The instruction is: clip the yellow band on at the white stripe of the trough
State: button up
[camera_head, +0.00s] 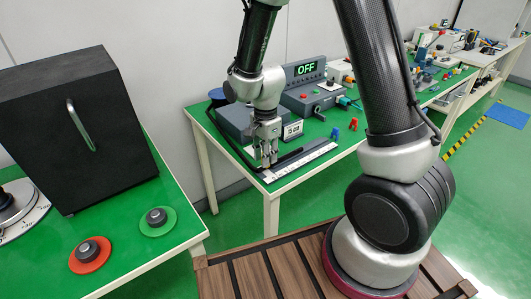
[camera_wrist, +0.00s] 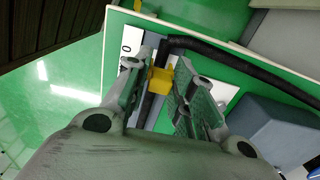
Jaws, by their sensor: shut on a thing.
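My gripper (camera_head: 268,158) points down over the near end of the dark trough (camera_head: 298,153) on the green table. In the wrist view, my gripper (camera_wrist: 160,84) is shut on the small yellow band (camera_wrist: 160,80), which sits between its fingertips. The trough (camera_wrist: 151,106) shows as a dark strip below the band. I cannot tell whether the band touches the trough. In the head view, the fingers hide the band. I cannot make out the white stripe of the trough.
A white scale strip (camera_head: 305,160) lies along the trough. A black cable (camera_wrist: 245,64) curves close by the fingers. A grey box (camera_wrist: 272,128) stands to the right in the wrist view. A device reading OFF (camera_head: 305,70) and small blue and red pieces (camera_head: 335,133) are farther back.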

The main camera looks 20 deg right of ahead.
jog(key=shift+f, duration=1.05)
jog(key=o, duration=1.1)
jog(key=shift+r, duration=0.1)
notch_tip(320, 180, up, 12)
jog(key=shift+f, duration=0.1)
